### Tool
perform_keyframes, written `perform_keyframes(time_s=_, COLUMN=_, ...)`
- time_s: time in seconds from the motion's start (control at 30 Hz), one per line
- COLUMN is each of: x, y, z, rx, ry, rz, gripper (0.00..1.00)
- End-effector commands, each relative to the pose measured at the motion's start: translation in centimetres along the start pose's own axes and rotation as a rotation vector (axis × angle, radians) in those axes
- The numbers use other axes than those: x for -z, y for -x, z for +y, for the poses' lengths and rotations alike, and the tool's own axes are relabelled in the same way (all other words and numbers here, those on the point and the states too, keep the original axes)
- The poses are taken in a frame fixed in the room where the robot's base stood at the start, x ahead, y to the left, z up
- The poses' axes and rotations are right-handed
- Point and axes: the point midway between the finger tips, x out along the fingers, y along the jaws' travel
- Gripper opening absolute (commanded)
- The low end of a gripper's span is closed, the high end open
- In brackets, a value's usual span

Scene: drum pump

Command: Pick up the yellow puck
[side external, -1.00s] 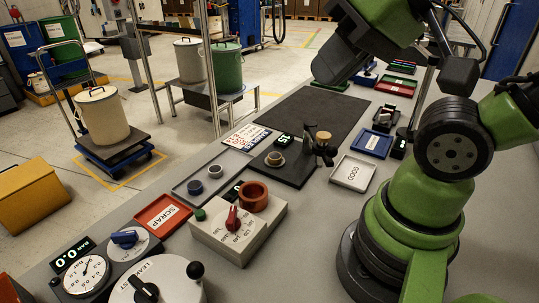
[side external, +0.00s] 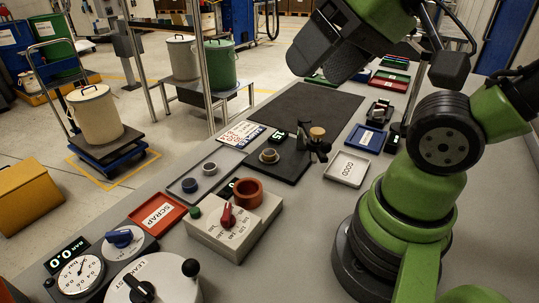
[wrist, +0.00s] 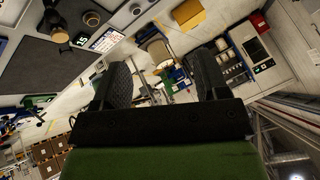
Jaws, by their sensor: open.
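I cannot make out a yellow puck in either view. In the side external view, a dark blue puck (side external: 190,185) and a pale grey, ring-like puck (side external: 210,169) sit in a grey tray. My gripper (side external: 322,70) is high above the far part of the bench, tilted, with its dark fingers toward the left. In the wrist view, my gripper (wrist: 161,80) has its two black fingers wide apart, with nothing between them but the distant floor and shop equipment.
A red SCRAP tray (side external: 140,226), a white GOOD tray (side external: 336,179) and a pump fixture with an orange-brown ring (side external: 248,193) stand on the bench. A clamp with a tan knob (side external: 317,132) rises mid-bench. The dark mat (side external: 300,110) is clear. Coloured trays are at the back.

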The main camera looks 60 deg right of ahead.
Motion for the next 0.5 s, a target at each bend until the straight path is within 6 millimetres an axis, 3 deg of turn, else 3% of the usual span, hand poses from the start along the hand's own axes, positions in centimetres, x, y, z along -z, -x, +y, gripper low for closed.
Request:
perform_keyframes(time_s=0.17, x=0.2, y=-0.1, z=0.0, rx=-0.006, ry=-0.021, rz=-0.004, gripper=0.68)
perform_keyframes(time_s=0.27, x=1.3, y=-0.7, z=0.2, rx=-0.037, ry=-0.122, rz=-0.023, gripper=0.68)
perform_keyframes(time_s=0.5, x=6.8, y=-5.0, z=2.3, rx=-0.223, ry=-0.708, rz=-0.071, gripper=0.68)
